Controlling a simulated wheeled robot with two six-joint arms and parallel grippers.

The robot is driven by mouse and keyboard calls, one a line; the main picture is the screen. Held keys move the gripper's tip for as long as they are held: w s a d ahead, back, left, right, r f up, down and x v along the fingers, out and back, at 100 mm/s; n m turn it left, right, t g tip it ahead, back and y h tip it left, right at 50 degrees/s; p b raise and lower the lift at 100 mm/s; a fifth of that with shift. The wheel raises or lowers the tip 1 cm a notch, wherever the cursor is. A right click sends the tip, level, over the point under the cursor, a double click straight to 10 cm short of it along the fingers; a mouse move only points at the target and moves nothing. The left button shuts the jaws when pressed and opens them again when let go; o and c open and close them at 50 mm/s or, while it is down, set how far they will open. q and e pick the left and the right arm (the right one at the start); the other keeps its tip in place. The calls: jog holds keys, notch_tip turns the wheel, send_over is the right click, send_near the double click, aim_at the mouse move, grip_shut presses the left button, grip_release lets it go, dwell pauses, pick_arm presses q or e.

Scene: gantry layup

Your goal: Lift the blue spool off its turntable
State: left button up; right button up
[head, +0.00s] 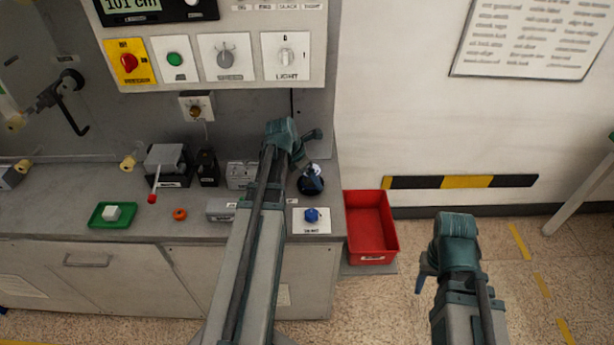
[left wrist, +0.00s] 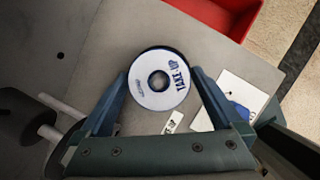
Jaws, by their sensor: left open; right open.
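In the left wrist view the spool (left wrist: 162,90) shows from above as a round white face with a dark centre hole, blue "TAKE-UP" lettering and a dark rim. My left gripper (left wrist: 160,76) is open, with one blue finger on each side of the spool; I cannot tell whether they touch it. In the head view the spool (head: 312,171) is small and partly hidden by my left gripper, above a dark round base (head: 311,187) near the bench's right end. My right gripper (head: 422,278) is open and empty, over the floor right of the bench.
A blue knob (head: 311,215) on a white plate sits in front of the spool. A red bin (head: 370,250) stands off the bench's right end. A green tray (head: 96,216) with a white cube, an orange ring (head: 180,214) and a red-tipped lever (head: 152,199) are to the left.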

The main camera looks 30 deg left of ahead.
pick_arm(q)
jog(key=shift+c, duration=0.3)
jog(key=c, duration=1.5)
jog(key=shift+r, duration=0.1)
jog(key=shift+r+p, duration=4.35)
jog(key=shift+p, duration=0.05)
jog(key=shift+r+p, duration=1.7)
